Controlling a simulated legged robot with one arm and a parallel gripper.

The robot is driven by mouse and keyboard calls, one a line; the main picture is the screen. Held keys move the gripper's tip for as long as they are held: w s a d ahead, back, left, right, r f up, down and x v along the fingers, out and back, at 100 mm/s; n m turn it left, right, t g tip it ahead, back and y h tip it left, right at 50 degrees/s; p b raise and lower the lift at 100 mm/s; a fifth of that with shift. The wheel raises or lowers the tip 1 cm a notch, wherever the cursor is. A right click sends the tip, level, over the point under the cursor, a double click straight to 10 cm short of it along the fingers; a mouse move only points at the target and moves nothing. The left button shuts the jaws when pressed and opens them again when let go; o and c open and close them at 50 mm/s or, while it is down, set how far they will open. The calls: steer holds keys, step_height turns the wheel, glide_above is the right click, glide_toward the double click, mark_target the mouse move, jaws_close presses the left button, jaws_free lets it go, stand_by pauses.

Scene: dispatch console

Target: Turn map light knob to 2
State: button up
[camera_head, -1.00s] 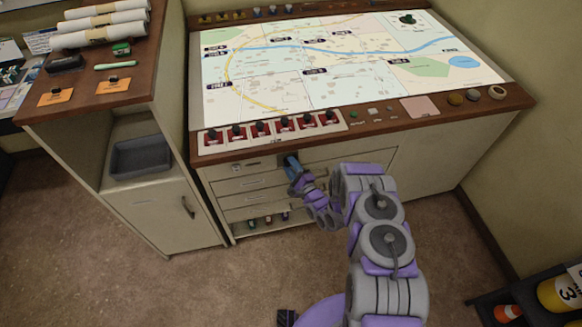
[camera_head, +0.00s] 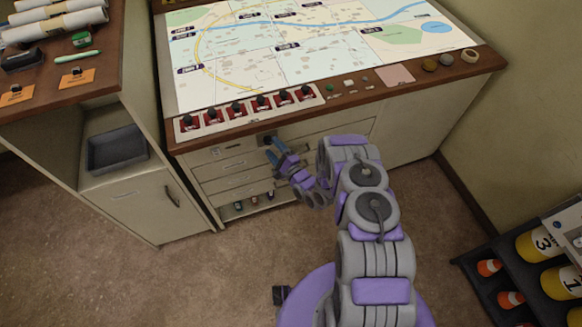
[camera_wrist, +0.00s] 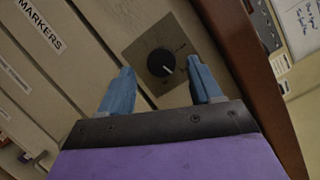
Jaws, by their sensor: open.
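The map light knob (camera_wrist: 161,62) is a round black knob with a white pointer line, on a brownish square plate (camera_wrist: 141,47) on the console front. Its dial marks are too small to read. In the head view the plate (camera_head: 267,139) shows as a dark patch under the console's front edge. My gripper (camera_wrist: 161,85) is open, its two blue fingers apart, one on each side of the knob in the wrist view. I cannot tell whether they touch it. In the head view my gripper (camera_head: 272,150) is just below and in front of the plate.
The brown console edge (camera_wrist: 240,60) runs close beside the plate. Drawers (camera_head: 225,174), one labelled MARKERS (camera_wrist: 42,25), lie on the other side. Several red switches (camera_head: 236,111) line the console top. A side cabinet (camera_head: 150,205) stands left, and a rack with cones (camera_head: 489,267) stands right.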

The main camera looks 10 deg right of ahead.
steer(key=p+v, duration=0.2)
steer(key=v, duration=1.3)
steer(key=shift+s+d, duration=0.2)
steer(key=shift+s, duration=0.05)
steer(key=shift+f, duration=0.1)
